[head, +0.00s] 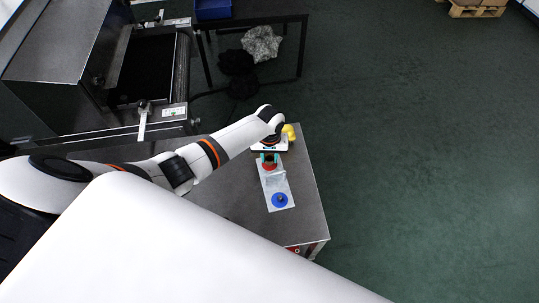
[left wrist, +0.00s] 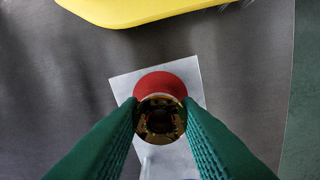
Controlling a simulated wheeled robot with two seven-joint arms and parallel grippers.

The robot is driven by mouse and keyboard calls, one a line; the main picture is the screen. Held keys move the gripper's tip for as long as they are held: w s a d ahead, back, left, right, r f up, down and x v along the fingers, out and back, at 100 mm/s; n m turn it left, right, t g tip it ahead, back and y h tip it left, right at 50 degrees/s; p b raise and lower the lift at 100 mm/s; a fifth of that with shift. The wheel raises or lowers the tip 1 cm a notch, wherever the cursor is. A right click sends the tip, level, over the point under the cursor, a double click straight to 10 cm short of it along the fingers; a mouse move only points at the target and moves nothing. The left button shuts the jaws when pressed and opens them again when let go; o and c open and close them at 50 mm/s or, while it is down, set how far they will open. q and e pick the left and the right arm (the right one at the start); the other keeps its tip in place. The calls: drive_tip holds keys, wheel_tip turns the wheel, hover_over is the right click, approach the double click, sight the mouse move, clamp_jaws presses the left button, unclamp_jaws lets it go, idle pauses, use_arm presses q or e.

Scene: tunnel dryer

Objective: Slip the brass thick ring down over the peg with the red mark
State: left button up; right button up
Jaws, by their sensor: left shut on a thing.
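My left gripper (head: 269,157) is over the far end of a pale plate (head: 275,184). In the left wrist view its green fingers are shut on the brass thick ring (left wrist: 160,133), one finger on each side. The red mark (left wrist: 166,84) is a round red disc on the plate, partly covered by the ring; it also shows in the head view (head: 269,167). The ring's opening looks dark, and I cannot tell whether the red-marked peg is inside it or how high the ring is. My right gripper is not in view.
A blue disc (head: 280,200) with a dark middle is at the plate's near end. A yellow thing (head: 289,131) lies beyond the plate, near the grey table's (head: 303,177) far edge. The dryer (head: 150,70) stands at the left. Open green floor lies to the right.

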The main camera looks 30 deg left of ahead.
use_arm(q)
drive_tip(key=shift+f+b, duration=0.4)
drive_tip(key=shift+f, duration=0.25)
drive_tip(key=o, duration=1.1)
drive_tip(key=shift+o, duration=0.2)
wheel_tip(320, 180, up, 12)
drive_tip(key=shift+f, duration=0.1)
